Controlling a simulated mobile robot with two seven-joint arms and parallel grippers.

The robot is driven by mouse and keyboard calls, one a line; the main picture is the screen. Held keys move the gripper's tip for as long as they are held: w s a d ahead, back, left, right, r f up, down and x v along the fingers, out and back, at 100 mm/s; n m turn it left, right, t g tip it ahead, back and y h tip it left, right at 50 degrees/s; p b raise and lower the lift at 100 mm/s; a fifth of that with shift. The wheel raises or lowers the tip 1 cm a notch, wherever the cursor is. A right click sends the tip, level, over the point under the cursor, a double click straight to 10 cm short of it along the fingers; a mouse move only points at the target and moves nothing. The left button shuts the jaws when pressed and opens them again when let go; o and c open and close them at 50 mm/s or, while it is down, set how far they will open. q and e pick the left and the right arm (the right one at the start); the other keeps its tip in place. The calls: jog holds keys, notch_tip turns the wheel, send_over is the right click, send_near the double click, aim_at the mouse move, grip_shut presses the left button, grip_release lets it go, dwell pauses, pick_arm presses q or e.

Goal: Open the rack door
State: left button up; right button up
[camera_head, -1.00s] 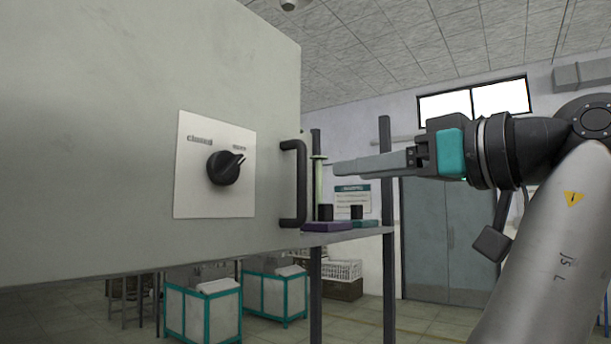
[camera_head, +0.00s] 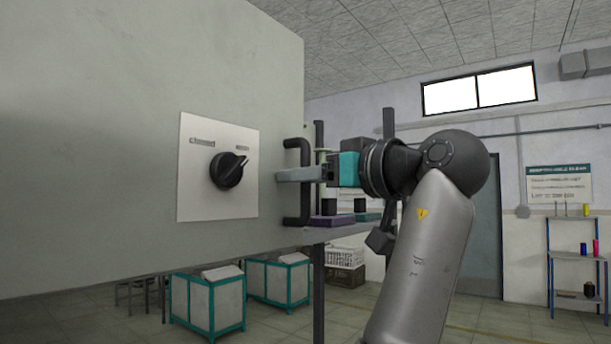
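The rack door (camera_head: 90,120) is a large pale grey panel filling the left of the head view. A white plate on it bears a black rotary knob (camera_head: 227,170), its pointer turned up and right toward the right-hand label. A black vertical bar handle (camera_head: 298,214) is at the door's right edge. My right gripper is not in view.
Behind the handle, a shelf (camera_head: 290,241) carries purple and teal blocks with black cylinders. Teal-framed bins (camera_head: 207,303) stand on the floor below. A blue rack (camera_head: 575,255) with coloured bobbins stands far right. The floor at right looks clear.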

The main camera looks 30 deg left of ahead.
pick_arm(q)
grip_shut()
dwell(1.3)
